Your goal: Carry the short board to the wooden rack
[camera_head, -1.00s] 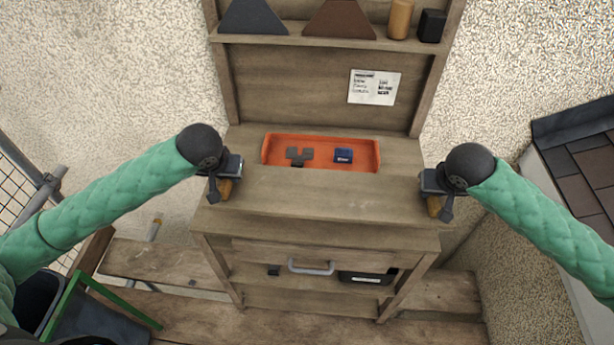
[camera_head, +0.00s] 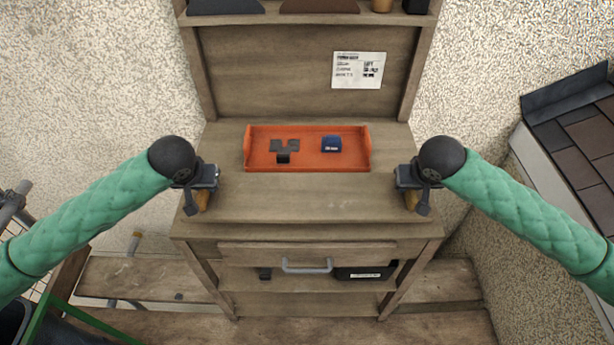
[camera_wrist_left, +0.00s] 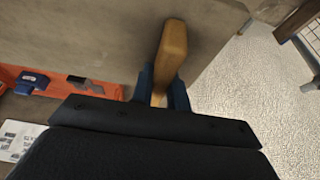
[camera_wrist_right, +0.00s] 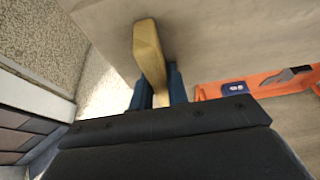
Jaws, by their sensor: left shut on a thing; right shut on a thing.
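The short board (camera_head: 305,200) is a flat grey-brown plank with a yellow wooden handle at each end. It lies level across the front of a wooden stand's top, on my side of the orange tray; contact underneath is hidden. My left gripper (camera_head: 200,197) is shut on its left handle, also seen in the left wrist view (camera_wrist_left: 170,55). My right gripper (camera_head: 415,197) is shut on its right handle, also seen in the right wrist view (camera_wrist_right: 150,55).
The orange tray (camera_head: 367,150) holds a blue box (camera_head: 331,145) and dark pieces (camera_head: 284,148). A paper sheet (camera_head: 358,70) is on the back panel. A handled drawer (camera_head: 306,266) is below. Brown tiles (camera_head: 580,150) stand at right, mesh fencing at left.

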